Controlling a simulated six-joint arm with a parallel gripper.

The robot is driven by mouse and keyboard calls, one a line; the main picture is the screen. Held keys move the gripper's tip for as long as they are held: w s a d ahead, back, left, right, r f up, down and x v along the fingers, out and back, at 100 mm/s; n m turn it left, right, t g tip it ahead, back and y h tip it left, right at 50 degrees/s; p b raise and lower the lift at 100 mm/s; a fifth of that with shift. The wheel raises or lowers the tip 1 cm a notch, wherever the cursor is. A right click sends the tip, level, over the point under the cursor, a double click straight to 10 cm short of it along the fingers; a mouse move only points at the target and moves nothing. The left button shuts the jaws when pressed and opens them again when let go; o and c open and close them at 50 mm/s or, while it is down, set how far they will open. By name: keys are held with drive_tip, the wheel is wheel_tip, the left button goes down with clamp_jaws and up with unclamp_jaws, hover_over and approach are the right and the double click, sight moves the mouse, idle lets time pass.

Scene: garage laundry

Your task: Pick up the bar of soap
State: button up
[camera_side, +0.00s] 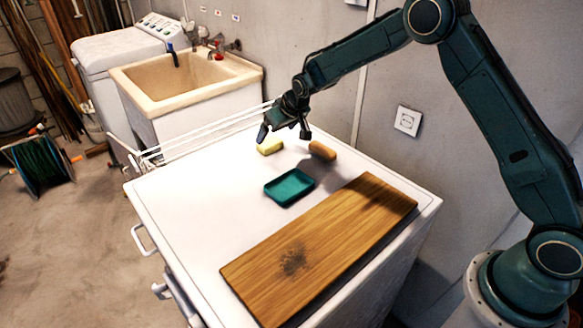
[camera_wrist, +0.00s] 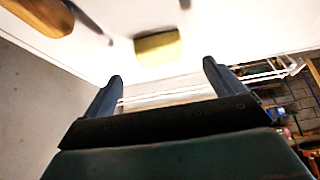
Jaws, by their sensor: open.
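The bar of soap (camera_side: 270,148) is a pale yellow block lying on the white top (camera_side: 190,212) near its back edge. In the wrist view the soap (camera_wrist: 157,46) lies ahead of the fingertips, roughly in line with the gap between them. My gripper (camera_side: 284,131) is open and empty, above the soap and apart from it. In the wrist view its two dark fingers (camera_wrist: 163,72) stand wide apart with nothing between them.
A brown wooden-looking object (camera_side: 322,151), perhaps a brush, lies just right of the soap. A teal dish (camera_side: 289,187) sits empty in front. A wooden board (camera_side: 345,227) with a dark smudge covers the front right. White rails (camera_side: 205,132) run along the left back edge.

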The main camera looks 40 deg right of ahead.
sight(270, 142)
drive_tip(key=shift+w+f, duration=0.25)
drive_tip(key=shift+f, duration=0.1)
drive_tip(key=shift+x, duration=2.6)
drive_tip(key=c, duration=1.1)
